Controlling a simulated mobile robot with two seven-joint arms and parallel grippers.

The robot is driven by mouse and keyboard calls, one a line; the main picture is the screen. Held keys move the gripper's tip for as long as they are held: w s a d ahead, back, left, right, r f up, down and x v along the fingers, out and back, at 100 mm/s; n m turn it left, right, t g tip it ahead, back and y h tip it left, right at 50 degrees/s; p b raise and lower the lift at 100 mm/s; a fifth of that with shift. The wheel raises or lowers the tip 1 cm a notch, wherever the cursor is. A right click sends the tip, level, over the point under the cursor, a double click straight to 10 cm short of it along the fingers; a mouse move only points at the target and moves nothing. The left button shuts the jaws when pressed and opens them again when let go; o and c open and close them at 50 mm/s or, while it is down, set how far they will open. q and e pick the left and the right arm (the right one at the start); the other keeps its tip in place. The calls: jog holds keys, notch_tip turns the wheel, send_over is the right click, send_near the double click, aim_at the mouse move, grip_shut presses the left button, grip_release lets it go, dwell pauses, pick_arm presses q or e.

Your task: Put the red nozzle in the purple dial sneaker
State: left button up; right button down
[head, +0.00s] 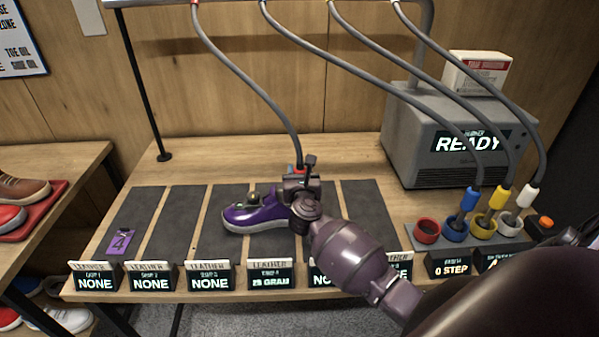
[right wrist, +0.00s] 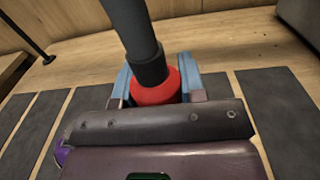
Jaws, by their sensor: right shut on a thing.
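The purple dial sneaker (head: 252,213) rests on a dark mat strip in the middle of the table, toe to the left. My right gripper (head: 300,176) is over the sneaker's heel end and covers part of it. It is shut on the red nozzle, which shows in the right wrist view (right wrist: 155,88) between the blue fingers, with a grey hose rising from it. A bit of purple shows at the left edge in the right wrist view (right wrist: 62,153). Whether the nozzle is inside the sneaker's opening cannot be seen. My left gripper is not in view.
Blue (head: 470,199), yellow (head: 499,197) and white (head: 528,194) nozzles stand at coloured cups on the right. The red cup (head: 427,231) is empty. A grey machine (head: 450,140) reading READY stands behind. Label blocks line the front edge. Left mat strips are mostly clear, with a purple tag (head: 120,242).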

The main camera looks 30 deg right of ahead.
jog(key=c, duration=0.7)
grip_release()
jog(key=shift+c, duration=0.2)
jog(key=shift+r, duration=0.1)
jog(key=v, duration=1.2)
